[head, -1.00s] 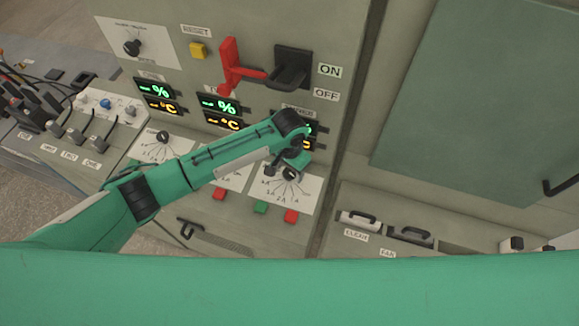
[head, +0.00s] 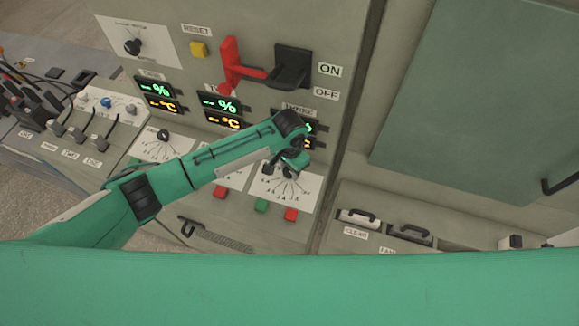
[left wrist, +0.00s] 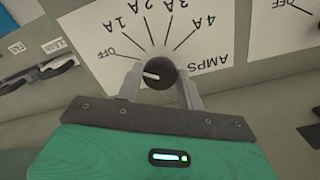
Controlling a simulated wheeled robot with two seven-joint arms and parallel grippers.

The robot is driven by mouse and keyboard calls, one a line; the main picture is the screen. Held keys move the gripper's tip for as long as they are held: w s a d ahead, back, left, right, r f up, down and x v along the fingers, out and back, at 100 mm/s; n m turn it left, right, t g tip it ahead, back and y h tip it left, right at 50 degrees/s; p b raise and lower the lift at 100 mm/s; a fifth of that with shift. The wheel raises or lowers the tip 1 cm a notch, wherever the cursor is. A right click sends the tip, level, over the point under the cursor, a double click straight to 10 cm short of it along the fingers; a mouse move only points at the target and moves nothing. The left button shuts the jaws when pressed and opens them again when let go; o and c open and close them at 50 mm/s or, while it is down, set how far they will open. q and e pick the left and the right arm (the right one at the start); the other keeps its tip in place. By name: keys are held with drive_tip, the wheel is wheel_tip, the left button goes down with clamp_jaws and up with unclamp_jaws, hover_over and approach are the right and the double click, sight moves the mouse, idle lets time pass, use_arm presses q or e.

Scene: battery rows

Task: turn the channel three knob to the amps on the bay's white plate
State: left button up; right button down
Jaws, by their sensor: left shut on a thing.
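The channel three knob (left wrist: 158,73) is a round black knob with a white pointer line, under the third display. In the left wrist view, which is upside down, its pointer is toward the left, near the OFF side of the scale. The white plate (left wrist: 215,30) around it has marks OFF, 1A, 2A, 3A and 4A and the word AMPS. My left gripper (left wrist: 160,80) has a finger on each side of the knob and is shut on it. In the head view my left gripper (head: 290,163) covers most of the knob. My right gripper is not in view.
Red (head: 291,215) and green (head: 261,205) buttons lie just below the plate. A red lever handle (head: 231,65) and a black block stand above. Displays (head: 222,112) line the panel. Two other knobs (head: 163,134) (head: 132,46) sit at the left.

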use_arm(q)
drive_tip(key=m+p, duration=0.1)
drive_tip(key=m, duration=0.2)
drive_tip(key=shift+r, duration=0.15)
drive_tip(key=m+p, duration=0.1)
drive_tip(key=m, duration=0.3)
drive_tip(key=shift+w+m, duration=0.1)
drive_tip(key=shift+m, duration=0.3)
drive_tip(key=m, duration=0.8)
drive_tip(key=shift+m, duration=0.5)
drive_tip(key=o, duration=1)
